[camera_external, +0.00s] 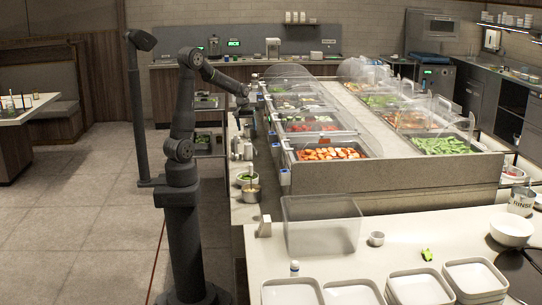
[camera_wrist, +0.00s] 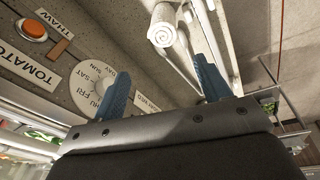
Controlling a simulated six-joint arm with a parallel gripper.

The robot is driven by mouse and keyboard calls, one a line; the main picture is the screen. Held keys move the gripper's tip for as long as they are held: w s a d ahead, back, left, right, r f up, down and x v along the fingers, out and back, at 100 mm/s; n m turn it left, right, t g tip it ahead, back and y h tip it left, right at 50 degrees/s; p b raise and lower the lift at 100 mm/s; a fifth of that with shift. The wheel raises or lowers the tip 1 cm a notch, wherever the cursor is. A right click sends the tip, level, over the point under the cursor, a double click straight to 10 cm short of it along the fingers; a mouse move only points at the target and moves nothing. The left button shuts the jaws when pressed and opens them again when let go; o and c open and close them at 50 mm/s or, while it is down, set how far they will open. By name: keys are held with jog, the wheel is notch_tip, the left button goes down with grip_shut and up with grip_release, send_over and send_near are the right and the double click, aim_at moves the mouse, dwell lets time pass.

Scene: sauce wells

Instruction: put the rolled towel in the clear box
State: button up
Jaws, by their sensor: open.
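The clear box (camera_external: 321,236) stands empty on the near counter in the external view. In the wrist view a white roll, which looks like the rolled towel (camera_wrist: 163,30), is at the top middle, beyond my fingertips and roughly in line with the gap between them. My gripper (camera_wrist: 162,66) is open with nothing between its two blue-grey fingers. In the external view my gripper (camera_external: 245,104) is over the narrow counter left of the food wells. I cannot make out the towel there.
Food wells with clear covers (camera_external: 330,150) run right of my gripper. A metal pot (camera_external: 250,191) stands on the narrow counter. Stacked white trays (camera_external: 420,288) line the front, near a small metal cup (camera_external: 376,239). Labels and a dial (camera_wrist: 95,85) show in the wrist view.

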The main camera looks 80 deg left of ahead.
aim_at(248, 143)
notch_tip(248, 143, up, 4)
jog(key=w+a+n+g+h, duration=0.1)
jog(key=n+g+h, duration=0.1)
jog(key=n, duration=0.3)
notch_tip(248, 143, down, 12)
jog(key=shift+w+r, duration=0.1)
jog(key=shift+s+f, duration=0.2)
jog(key=shift+f, duration=1.2)
jog(key=shift+s+f, duration=0.2)
jog(key=shift+f, duration=1.15)
jog(key=shift+c, duration=0.4)
jog(key=c, duration=1.1)
jog(key=shift+o, duration=0.2)
jog(key=shift+r, duration=0.1)
